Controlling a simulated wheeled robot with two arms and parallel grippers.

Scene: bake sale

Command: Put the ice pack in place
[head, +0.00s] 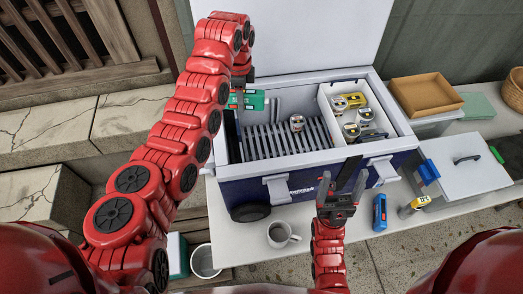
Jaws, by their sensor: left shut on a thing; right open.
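A flat green pack (254,101) with pale and red markings, which looks like the ice pack, is at the left end inside the open blue cooler (262,190). My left gripper (240,98) is shut on it from above; the red arm hides part of the grip. I cannot tell whether the pack touches the cooler floor or wall. A grey slatted rack (270,143) covers the cooler floor to the right of the pack. My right gripper (341,183) is open and empty in front of the cooler's front wall.
A wooden tray (425,93) lies at right.

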